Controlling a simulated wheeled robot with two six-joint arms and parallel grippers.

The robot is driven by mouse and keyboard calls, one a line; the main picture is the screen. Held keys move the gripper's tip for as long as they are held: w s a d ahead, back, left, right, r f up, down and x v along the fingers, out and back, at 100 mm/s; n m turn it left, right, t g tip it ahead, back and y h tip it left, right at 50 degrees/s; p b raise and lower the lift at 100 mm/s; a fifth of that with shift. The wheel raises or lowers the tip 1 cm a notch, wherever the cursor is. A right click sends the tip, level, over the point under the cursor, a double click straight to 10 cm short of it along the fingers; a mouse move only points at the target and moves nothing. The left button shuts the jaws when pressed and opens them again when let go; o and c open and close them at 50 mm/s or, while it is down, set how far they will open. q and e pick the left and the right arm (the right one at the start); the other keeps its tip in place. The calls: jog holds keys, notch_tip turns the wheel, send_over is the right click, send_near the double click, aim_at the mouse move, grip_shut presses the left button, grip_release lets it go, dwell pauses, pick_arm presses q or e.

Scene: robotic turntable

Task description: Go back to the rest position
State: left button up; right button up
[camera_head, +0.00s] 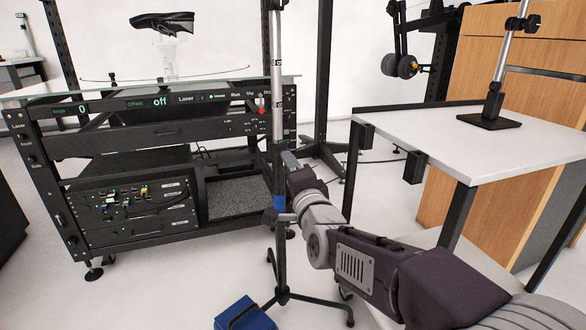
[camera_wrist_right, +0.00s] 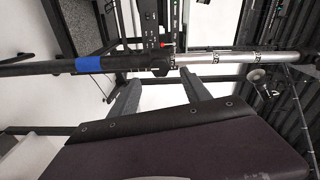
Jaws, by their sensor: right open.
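My right arm (camera_head: 400,270) comes in from the lower right of the head view and reaches forward to a stand's upright pole. My right gripper (camera_wrist_right: 160,90) is open, with its two fingers spread and nothing between them that I can see. The pole (camera_wrist_right: 90,65) with a blue band runs across the right wrist view just beyond the fingertips. In the head view the same pole (camera_head: 277,75) stands at the gripper; I cannot tell whether they touch. My left gripper is not in view.
A black turntable frame (camera_head: 130,140) with control panels stands at the left, a black shoe (camera_head: 163,22) above its glass top. A white table (camera_head: 470,145) with a metal stand (camera_head: 490,120) is at the right. A blue box (camera_head: 243,315) lies on the floor near the pole's legs.

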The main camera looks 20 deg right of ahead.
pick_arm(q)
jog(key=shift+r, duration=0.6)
pick_arm(e)
jog(key=s, duration=0.2)
jog(key=shift+s, duration=0.4)
pick_arm(q)
jog(key=shift+p, duration=0.35)
